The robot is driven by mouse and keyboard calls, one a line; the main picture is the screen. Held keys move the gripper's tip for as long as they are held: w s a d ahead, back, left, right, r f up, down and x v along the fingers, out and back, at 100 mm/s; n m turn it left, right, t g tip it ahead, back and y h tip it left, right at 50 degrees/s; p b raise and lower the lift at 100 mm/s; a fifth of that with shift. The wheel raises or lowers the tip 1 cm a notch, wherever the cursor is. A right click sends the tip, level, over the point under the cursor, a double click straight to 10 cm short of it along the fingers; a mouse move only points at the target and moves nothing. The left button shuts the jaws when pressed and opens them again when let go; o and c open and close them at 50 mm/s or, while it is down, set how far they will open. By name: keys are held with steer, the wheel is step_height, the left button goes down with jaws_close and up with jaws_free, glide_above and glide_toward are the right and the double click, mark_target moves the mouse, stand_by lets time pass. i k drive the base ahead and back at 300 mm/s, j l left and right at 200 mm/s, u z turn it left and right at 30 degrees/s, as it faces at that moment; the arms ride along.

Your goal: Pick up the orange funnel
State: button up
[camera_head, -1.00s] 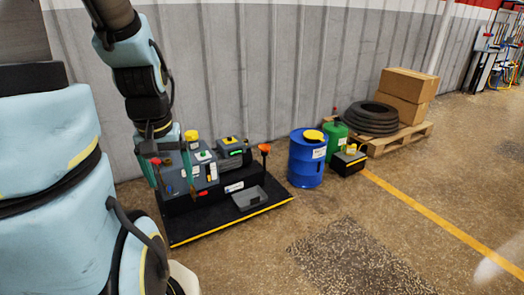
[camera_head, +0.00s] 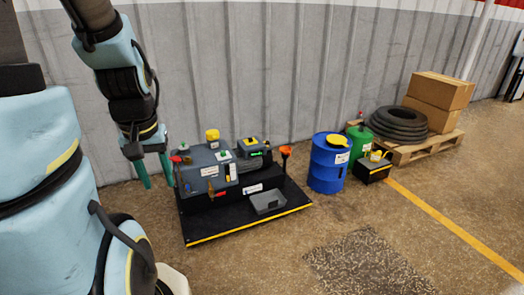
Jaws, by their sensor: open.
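The orange funnel (camera_head: 286,151) is small in the head view. It sits at the top of a dark upright at the right end of the black machine base (camera_head: 232,222). My gripper (camera_head: 158,184) hangs at the left with its two teal fingers pointing down and apart. It is open and empty, left of the grey machine (camera_head: 207,170) and well left of the funnel. The machine's body and several knobs lie between them in the picture. How the funnel rests on the upright is too small to tell.
A grey tray (camera_head: 268,202) lies on the base's front. A blue drum (camera_head: 328,165) with a yellow top stands right of it, beside a green container (camera_head: 359,139) and a black box (camera_head: 373,170). Tyres (camera_head: 398,122) and cartons (camera_head: 436,92) sit on a pallet. The floor in front is open.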

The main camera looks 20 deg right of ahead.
mark_target(285, 150)
steer(key=i+l+u, duration=0.1)
steer(key=l+u, duration=0.4)
steer(key=i+l+u, duration=0.1)
steer(key=l+u, duration=0.2)
steer(key=u, duration=0.2)
steer(key=l+u, duration=0.1)
steer(key=l, duration=0.4)
steer(key=l+u, duration=0.1)
steer(key=l, duration=0.35)
steer(key=k+l+u, duration=0.1)
steer(key=l, duration=0.4)
steer(key=l+u, duration=0.15)
steer(key=l, duration=0.3)
steer(key=k+l+u, duration=0.1)
steer(key=l, duration=0.4)
steer(key=k+l+u, duration=0.1)
steer(key=l, duration=0.35)
steer(key=k+l, duration=0.1)
steer(key=l, duration=0.35)
steer(key=k+l, duration=0.15)
steer(key=l, duration=0.3)
steer(key=k+l, duration=0.1)
steer(key=l, duration=0.3)
steer(key=k+l, duration=0.1)
steer(key=l, duration=0.35)
